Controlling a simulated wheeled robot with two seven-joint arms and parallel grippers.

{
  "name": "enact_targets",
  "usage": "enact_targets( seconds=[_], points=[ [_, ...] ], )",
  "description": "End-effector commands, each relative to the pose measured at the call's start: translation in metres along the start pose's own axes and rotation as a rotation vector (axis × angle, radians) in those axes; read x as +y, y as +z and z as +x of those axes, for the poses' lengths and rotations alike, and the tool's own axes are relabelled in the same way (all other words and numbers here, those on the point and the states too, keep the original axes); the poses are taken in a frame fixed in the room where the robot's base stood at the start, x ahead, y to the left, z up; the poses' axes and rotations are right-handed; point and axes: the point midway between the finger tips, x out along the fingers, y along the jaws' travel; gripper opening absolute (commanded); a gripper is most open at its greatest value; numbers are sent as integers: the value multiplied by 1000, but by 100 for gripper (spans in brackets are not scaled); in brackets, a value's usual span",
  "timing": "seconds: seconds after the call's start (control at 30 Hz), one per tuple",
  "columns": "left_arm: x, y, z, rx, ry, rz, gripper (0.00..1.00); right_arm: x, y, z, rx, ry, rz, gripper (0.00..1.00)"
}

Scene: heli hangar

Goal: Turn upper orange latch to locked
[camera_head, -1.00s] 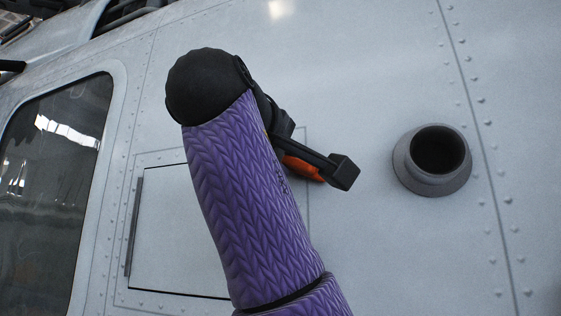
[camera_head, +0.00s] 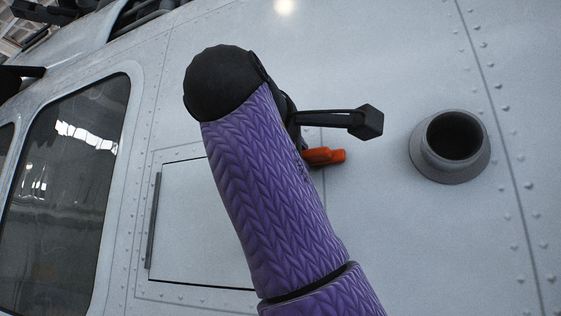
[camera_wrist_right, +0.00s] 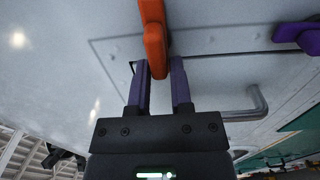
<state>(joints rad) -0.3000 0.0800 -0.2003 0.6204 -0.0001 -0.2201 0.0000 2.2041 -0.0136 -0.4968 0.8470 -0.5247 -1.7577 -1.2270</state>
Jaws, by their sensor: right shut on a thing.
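The orange latch (camera_head: 328,156) shows in the head view just right of my purple right arm, on the helicopter's side near the hatch panel (camera_head: 195,235). It points right, nearly level, and its left part is hidden. In the right wrist view the orange latch (camera_wrist_right: 152,30) comes down from the top, its lower end between the two purple fingers of my right gripper (camera_wrist_right: 160,68). The gripper is shut on it. In the head view its fingers are hidden behind my arm. My left gripper is not identifiable in either view.
A grey round port (camera_head: 450,147) sticks out of the skin right of the latch. A dark window (camera_head: 70,190) lies at left. The right wrist view shows a bent grey bar (camera_wrist_right: 255,103) right of the gripper. The skin between latch and port is bare.

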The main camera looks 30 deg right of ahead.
Motion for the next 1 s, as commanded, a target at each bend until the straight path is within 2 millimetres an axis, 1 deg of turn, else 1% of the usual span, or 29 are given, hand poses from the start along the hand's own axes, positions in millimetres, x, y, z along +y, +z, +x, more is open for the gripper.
enact_targets(
  seconds=[0.27,0.3,0.37,0.4,0.43,0.67,0.73,0.77,0.87,0.9,1.0],
  points=[
    [0,0,0,0,0,0,0,-2,-1,0,0,-5,-4,0],
    [0,0,0,0,0,0,0,-2,-1,0,0,-6,-4,33],
    [0,0,0,0,0,0,0,-2,-1,0,0,-5,-3,45],
    [0,0,0,0,0,0,0,-1,-1,0,0,-4,-3,54],
    [0,0,0,0,0,0,0,-1,-1,0,0,-4,-3,56],
    [0,0,0,0,0,-1,0,-1,0,0,0,-2,-1,56],
    [0,0,2,0,0,-1,0,-1,0,-5,1,-1,-1,56],
    [0,0,4,0,0,-1,0,-2,-1,-10,1,0,-1,56],
    [1,1,12,0,1,-1,0,-3,-1,-34,2,2,-1,56],
    [1,1,14,0,1,-1,0,-3,-1,-45,3,1,-1,56],
    [1,2,18,0,1,-1,0,-2,-1,-70,3,1,-2,56]
  ],
)
